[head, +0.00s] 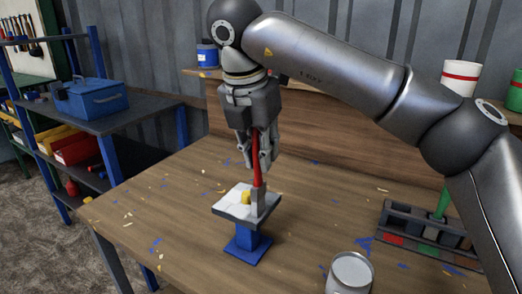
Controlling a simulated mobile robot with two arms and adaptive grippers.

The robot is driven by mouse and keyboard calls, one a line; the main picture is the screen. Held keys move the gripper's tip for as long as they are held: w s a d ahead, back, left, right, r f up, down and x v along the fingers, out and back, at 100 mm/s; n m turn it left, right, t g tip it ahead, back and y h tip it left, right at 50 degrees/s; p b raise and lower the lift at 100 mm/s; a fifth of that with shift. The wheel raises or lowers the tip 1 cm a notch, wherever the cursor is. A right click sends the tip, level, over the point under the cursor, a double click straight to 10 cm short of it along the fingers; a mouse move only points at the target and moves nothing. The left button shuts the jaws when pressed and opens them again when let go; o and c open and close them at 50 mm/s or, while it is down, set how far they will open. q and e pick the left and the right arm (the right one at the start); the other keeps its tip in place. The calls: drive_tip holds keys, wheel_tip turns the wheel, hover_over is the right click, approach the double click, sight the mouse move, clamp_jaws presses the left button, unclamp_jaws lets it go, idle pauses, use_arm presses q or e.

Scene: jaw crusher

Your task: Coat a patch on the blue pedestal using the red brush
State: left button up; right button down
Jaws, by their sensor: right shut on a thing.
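My right gripper (257,150) points down over the workbench and is shut on the red brush (258,166). The brush is roughly upright, with its grey lower end (259,198) at the right part of the pedestal's top. I cannot tell whether it touches the surface. The blue pedestal (247,244) stands on the bench and carries a tilted plate (229,209) with a pale top. A yellow patch (245,197) shows on that top beside the brush. My left gripper is not in view.
An open grey can (350,271) stands at the front of the wooden bench (150,215). A dark rack (425,235) with coloured slots holds a green-handled tool (443,204) at right. A shelf with a blue toolbox (92,97) stands at left.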

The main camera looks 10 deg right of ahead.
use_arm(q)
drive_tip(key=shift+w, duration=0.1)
use_arm(e)
drive_tip(key=shift+f, duration=0.1)
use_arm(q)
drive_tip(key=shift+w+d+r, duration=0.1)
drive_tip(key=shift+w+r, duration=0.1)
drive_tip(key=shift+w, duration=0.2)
use_arm(e)
drive_tip(key=shift+f, duration=0.1)
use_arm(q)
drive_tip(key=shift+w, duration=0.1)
use_arm(e)
drive_tip(key=shift+w+d, duration=0.1)
drive_tip(key=shift+w, duration=0.05)
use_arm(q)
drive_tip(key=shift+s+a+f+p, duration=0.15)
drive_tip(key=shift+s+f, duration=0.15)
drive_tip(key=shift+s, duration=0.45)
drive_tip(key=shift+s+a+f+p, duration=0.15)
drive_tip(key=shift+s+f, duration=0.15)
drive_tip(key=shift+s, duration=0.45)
use_arm(e)
drive_tip(key=shift+w+d, duration=0.35)
drive_tip(key=shift+w, duration=0.15)
drive_tip(key=shift+w+d, duration=0.1)
